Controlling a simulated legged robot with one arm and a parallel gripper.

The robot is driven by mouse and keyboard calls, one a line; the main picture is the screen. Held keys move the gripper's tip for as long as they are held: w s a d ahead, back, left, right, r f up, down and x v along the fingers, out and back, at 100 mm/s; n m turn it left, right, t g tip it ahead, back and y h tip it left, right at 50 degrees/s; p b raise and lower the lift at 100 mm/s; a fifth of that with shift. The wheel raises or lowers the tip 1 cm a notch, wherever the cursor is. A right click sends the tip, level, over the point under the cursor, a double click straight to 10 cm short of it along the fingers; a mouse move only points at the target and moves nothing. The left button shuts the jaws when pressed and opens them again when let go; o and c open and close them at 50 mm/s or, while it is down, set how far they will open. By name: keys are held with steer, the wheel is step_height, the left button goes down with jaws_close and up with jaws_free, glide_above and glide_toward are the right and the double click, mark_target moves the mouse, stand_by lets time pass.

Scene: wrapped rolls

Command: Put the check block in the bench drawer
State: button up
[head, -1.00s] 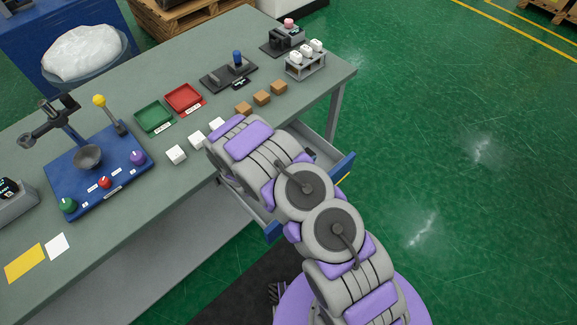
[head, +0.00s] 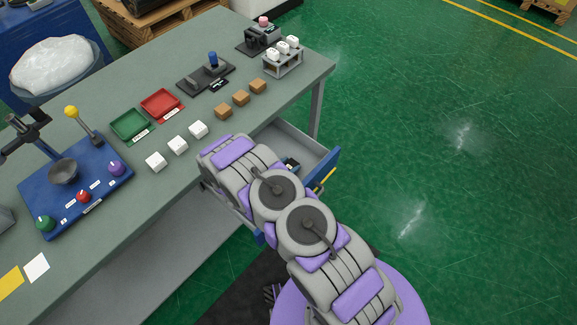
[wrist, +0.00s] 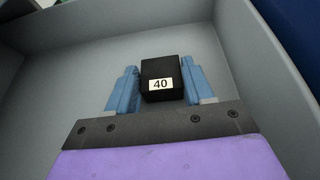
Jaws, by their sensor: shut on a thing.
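The check block (wrist: 161,80), a black block with a white label reading 40, sits between the two blue fingers of my gripper (wrist: 156,82) in the wrist view. The gripper is shut on it. Grey drawer walls (wrist: 235,50) surround the gripper and block in that view. Whether the block touches the drawer floor I cannot tell. In the head view the bench drawer (head: 318,150) is open, with a blue front, and my arm reaches over it.
On the bench (head: 120,245) stand several white cubes (head: 177,145), several brown blocks (head: 240,97), a green tray (head: 128,124), a red tray (head: 161,103) and a blue control panel (head: 75,187). Green floor (head: 450,200) lies open to the right.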

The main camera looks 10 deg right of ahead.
steer(key=o, duration=1.1)
steer(key=shift+d, duration=0.1)
steer(key=shift+c, duration=0.2)
